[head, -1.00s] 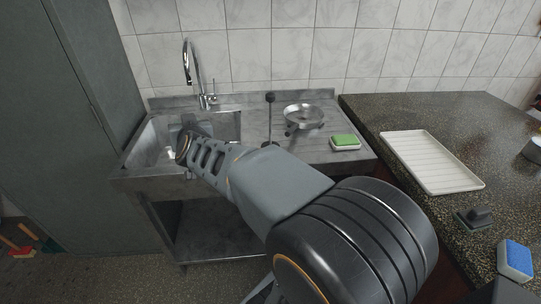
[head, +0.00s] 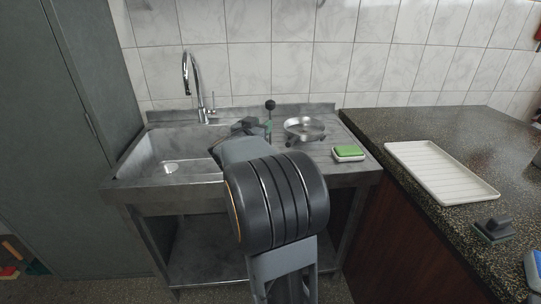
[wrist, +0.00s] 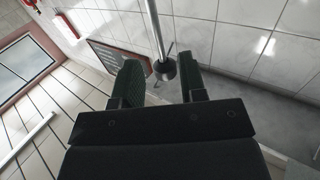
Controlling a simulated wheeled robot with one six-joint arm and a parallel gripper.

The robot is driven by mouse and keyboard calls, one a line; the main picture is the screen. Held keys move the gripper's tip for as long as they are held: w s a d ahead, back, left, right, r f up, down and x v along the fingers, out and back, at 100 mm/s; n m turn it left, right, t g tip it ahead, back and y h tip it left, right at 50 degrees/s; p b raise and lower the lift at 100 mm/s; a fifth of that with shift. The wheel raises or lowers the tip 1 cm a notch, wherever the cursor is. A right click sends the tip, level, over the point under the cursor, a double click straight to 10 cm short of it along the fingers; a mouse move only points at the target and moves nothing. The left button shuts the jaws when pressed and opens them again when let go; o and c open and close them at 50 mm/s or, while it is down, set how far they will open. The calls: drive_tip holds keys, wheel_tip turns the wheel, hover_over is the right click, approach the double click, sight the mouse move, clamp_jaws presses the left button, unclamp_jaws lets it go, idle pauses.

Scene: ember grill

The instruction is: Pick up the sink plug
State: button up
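A thin upright metal rod with a black ball knob (head: 270,104), which looks like the sink plug, stands on the drainboard right of the basin. Its lower part is hidden behind my arm in the head view. In the wrist view the rod (wrist: 155,28) and a dark round end show between the two fingers. My gripper (head: 260,125) is at the rod, just below the knob. In the wrist view my gripper (wrist: 163,80) is open, with a gap on each side of the dark end. I cannot tell whether either finger touches it.
The sink basin (head: 140,160) with a drain (head: 171,168) and tap (head: 188,75) is left. A metal pan (head: 305,127) and a green-and-white sponge (head: 348,153) sit right of the rod. A white tray (head: 440,170) and a dark handled block (head: 493,228) lie on the dark counter.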

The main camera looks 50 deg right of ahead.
drive_tip(key=x, duration=0.6)
drive_tip(key=shift+s, duration=0.1)
clamp_jaws()
idle(0.4)
drive_tip(key=shift+r, duration=0.1)
